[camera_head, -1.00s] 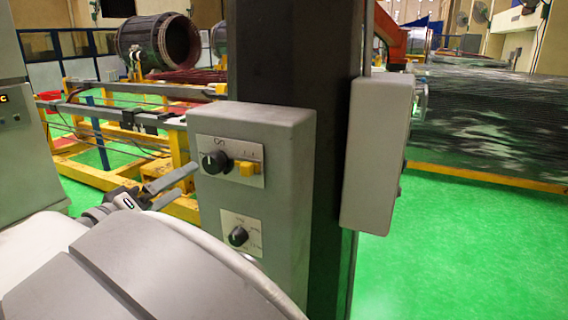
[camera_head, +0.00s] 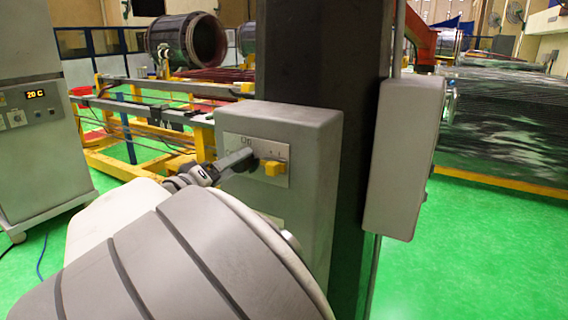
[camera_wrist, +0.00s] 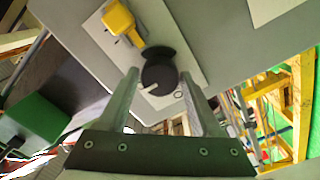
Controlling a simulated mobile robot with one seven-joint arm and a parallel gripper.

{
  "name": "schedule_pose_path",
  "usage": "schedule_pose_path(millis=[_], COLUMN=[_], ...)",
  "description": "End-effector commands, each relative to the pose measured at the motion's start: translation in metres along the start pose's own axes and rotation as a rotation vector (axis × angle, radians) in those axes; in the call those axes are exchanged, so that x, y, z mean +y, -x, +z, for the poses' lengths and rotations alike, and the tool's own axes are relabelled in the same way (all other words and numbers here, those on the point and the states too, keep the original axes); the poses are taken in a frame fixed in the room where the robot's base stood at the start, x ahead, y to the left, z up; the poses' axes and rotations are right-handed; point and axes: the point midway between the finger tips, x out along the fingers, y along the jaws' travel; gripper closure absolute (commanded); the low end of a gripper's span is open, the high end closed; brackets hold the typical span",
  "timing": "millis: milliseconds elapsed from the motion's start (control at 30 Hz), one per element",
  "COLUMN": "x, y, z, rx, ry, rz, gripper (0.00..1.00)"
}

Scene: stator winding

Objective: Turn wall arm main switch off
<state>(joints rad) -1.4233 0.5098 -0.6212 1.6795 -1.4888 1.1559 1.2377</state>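A grey control box (camera_head: 310,150) is mounted on a dark column. Its upper plate (camera_head: 277,151) carries a label that seems to read "On", a black rotary knob (camera_head: 253,164) and a yellow handle (camera_head: 272,168). In the wrist view the black knob (camera_wrist: 160,72) has a white mark, and the yellow handle (camera_wrist: 119,18) lies beyond it. My gripper (camera_head: 240,161) is at the knob. In the wrist view my gripper (camera_wrist: 159,76) is open, with a finger on either side of the knob; contact is unclear. The lower dial is hidden behind my arm.
A second grey box (camera_head: 405,155) sits on the column's right side. A grey cabinet (camera_head: 38,140) with a display stands at the left. Yellow frames (camera_head: 135,160) are behind. Green floor (camera_head: 480,260) is clear at the right.

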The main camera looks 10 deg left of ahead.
Motion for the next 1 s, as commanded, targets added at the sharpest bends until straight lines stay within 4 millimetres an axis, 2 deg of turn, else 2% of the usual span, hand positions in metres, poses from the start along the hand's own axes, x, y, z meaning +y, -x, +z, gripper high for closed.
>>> schedule_pose_path(millis=[33, 333, 667, 1000], x=[0.0000, 0.0000, 0.0003, 0.0011], y=[0.0001, 0.0002, 0.0000, -0.0001], z=[0.0000, 0.0001, 0.0002, -0.0002], rx=[0.000, 0.000, -0.001, -0.002], ry=[0.000, 0.000, 0.050, 0.289], rz=[0.000, 0.000, 0.000, -0.001], gripper=[0.45, 0.98, 0.98, 0.98])
